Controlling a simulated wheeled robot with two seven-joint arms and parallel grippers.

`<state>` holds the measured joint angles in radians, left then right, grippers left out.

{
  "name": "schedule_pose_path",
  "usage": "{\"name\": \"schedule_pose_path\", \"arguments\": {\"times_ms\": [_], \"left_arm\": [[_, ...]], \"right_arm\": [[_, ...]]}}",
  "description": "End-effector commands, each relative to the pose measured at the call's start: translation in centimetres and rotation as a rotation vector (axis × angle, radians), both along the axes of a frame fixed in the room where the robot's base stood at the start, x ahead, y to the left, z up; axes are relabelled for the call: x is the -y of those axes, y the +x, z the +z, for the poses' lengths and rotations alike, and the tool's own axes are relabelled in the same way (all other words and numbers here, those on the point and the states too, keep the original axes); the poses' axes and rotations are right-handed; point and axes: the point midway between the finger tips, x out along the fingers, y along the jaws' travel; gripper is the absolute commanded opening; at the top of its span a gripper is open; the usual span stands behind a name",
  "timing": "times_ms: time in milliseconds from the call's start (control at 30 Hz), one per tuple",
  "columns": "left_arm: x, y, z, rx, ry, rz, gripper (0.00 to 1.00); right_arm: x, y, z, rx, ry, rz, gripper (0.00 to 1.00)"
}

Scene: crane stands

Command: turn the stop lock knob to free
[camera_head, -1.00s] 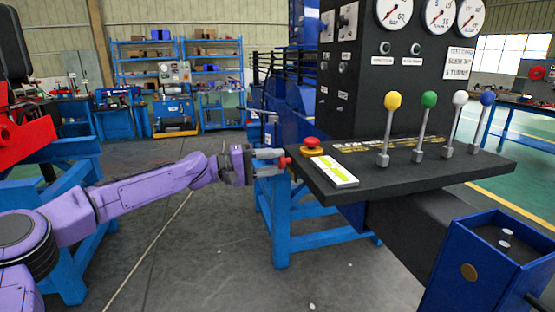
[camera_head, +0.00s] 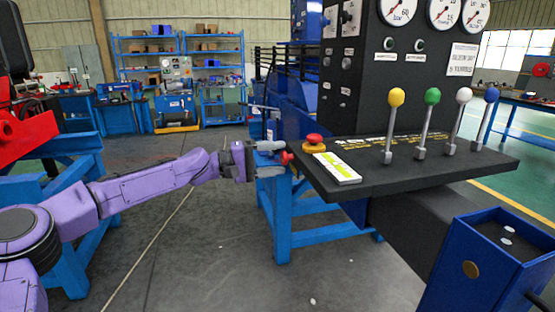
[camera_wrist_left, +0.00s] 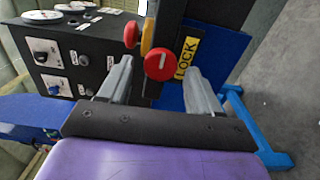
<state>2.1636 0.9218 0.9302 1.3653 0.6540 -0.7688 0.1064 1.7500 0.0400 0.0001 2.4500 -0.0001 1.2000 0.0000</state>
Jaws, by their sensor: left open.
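The stop lock knob is a round red knob (camera_head: 287,158) at the left end of the dark control desk. In the left wrist view the knob (camera_wrist_left: 159,65) shows its face with a short white line, beside a yellow LOCK label (camera_wrist_left: 187,57). My left gripper (camera_head: 282,158) is open at the knob. In the left wrist view the fingers of my left gripper (camera_wrist_left: 158,68) stand on either side of the knob, with visible gaps. Whether the fingertips reach past its face is hard to tell. My right gripper is not in view.
A red mushroom button (camera_head: 314,139) on a yellow base stands on the desk (camera_head: 440,167) close to the knob. A blue frame (camera_head: 283,225) stands below the knob.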

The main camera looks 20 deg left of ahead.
Motion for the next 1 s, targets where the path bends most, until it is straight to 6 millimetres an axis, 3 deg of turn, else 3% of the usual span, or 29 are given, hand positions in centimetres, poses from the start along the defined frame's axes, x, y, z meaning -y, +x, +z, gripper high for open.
{"name": "schedule_pose_path", "arguments": {"times_ms": [167, 500, 1000], "left_arm": [[-1.9, -1.2, -0.1, 0.004, -0.001, 0.002, 0.64], [-8.1, -5.2, -0.1, 0.003, -0.003, 0.003, 0.64], [-8.9, -5.7, -0.1, 0.000, -0.001, 0.001, 0.64]], "right_arm": [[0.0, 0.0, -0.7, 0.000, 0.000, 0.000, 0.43], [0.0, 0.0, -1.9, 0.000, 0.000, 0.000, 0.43], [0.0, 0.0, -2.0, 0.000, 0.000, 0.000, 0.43]]}}
